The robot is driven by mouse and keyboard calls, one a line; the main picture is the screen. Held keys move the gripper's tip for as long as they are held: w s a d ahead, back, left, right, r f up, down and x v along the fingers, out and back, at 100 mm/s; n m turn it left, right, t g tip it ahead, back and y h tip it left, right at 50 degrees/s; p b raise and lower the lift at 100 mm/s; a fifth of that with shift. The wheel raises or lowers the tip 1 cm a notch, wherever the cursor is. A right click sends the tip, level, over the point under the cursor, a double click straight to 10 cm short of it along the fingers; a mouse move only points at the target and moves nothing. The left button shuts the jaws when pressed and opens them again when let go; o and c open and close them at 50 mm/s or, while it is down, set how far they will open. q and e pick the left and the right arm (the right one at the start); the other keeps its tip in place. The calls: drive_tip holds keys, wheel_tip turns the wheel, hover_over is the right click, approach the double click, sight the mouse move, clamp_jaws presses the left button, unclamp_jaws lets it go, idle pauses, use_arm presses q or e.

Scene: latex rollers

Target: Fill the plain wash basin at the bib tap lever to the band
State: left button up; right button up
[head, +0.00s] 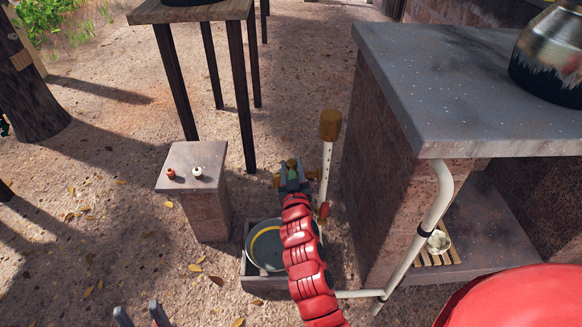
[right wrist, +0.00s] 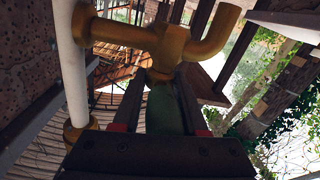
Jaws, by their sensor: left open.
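The plain wash basin (head: 256,237), dark-rimmed with a yellow band inside, sits low in a square tray (head: 249,277). My red right arm hides its right part, and I cannot tell its water level. The brass bib tap (right wrist: 170,40) stands on a white pipe; its spout curves to the right in the right wrist view. Its green lever (right wrist: 163,108) lies between the fingers of my right gripper (right wrist: 163,95), which appears shut on it. In the head view the right gripper (head: 292,176) is above the basin's far edge. My left gripper (head: 140,315) is open and empty at the bottom edge.
A stone pedestal (head: 190,163) with a red and a white knob stands left of the basin. A grey-topped counter (head: 440,80) with a metal pot (head: 550,55) is at right, a white pipe (head: 425,215) before it. A wooden table (head: 190,12) stands behind. Ground at left is open.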

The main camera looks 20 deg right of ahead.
drive_tip(key=shift+a, duration=0.1)
clamp_jaws()
drive_tip(key=shift+a+f, duration=0.1)
drive_tip(key=shift+a, duration=0.1)
idle(0.7)
